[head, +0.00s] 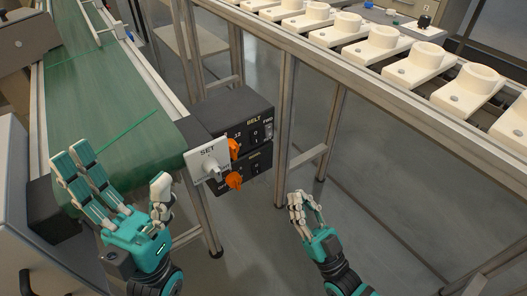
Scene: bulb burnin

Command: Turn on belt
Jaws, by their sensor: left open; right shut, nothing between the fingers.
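The green belt (95,90) runs away from me at the left on a metal frame. At its near right end is a black control box (262,112) labelled BELT, with a dark switch and an orange knob (234,148). A second box (262,163) with another orange knob (235,181) sits below it. A white SET plate (205,158) with a grey knob (211,169) partly hides both boxes. My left gripper (121,182) is open and empty at the belt's near end, left of the plate. My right gripper (305,203) is shut and empty, lower right of the boxes, apart from them.
A rack (340,68) holding several white sockets (385,42) runs along the upper right. Its metal leg (285,120) stands just right of the boxes. The grey floor (370,200) below the rack is clear. A grey cabinet (25,210) is at the left edge.

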